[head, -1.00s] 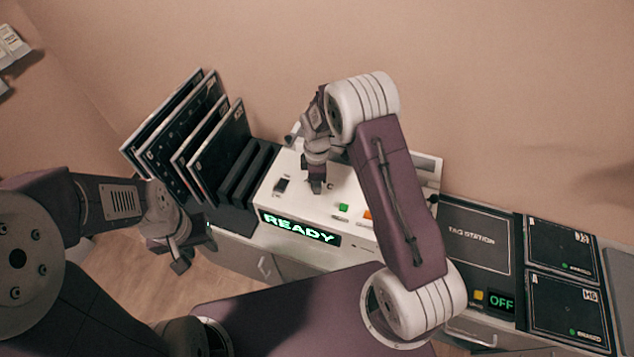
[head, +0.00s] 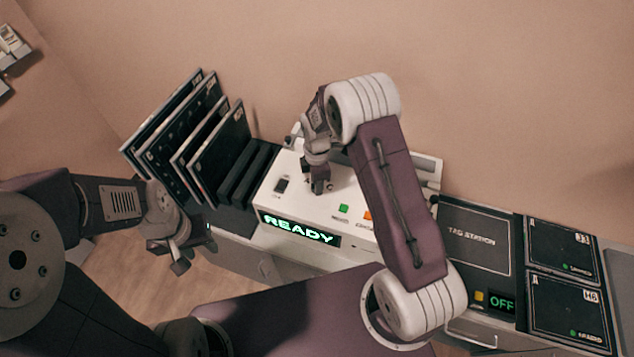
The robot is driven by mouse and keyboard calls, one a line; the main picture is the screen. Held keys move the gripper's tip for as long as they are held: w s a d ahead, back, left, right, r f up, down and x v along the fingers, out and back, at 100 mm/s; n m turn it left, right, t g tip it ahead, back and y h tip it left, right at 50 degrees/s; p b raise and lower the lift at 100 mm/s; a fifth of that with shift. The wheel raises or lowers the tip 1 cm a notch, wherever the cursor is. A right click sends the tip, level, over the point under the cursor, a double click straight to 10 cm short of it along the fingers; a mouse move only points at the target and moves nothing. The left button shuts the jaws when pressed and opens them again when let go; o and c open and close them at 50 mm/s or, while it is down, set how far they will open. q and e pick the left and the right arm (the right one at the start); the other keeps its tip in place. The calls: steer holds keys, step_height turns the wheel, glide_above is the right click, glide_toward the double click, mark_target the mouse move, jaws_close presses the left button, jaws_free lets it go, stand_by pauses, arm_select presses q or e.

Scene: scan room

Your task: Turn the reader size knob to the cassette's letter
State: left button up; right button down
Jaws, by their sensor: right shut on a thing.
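The white reader (head: 300,215) stands on the counter against the wall, with its green READY display (head: 299,229) lit on the front. My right gripper (head: 319,187) points down onto the reader's top panel. It is shut on the size knob, which the fingers hide, so its setting cannot be read. Several dark cassettes (head: 222,140) stand upright and tilted in the rack at the left of the reader; their letters are too small to read. My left gripper (head: 180,262) hangs in front of the rack, apart from everything; its opening is unclear.
A black tag station (head: 473,243) with an OFF display (head: 502,304) lies right of the reader. Two dark panels marked A, an upper (head: 562,248) and a lower one (head: 566,312), lie beyond it. Green (head: 343,209) and orange (head: 368,215) buttons sit right of my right gripper.

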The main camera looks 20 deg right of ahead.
steer(key=c, duration=1.2)
jaws_free()
steer(key=shift+w+r, duration=0.15)
steer(key=shift+o, duration=0.7)
step_height(320, 180, up, 9)
steer(key=b, duration=0.2)
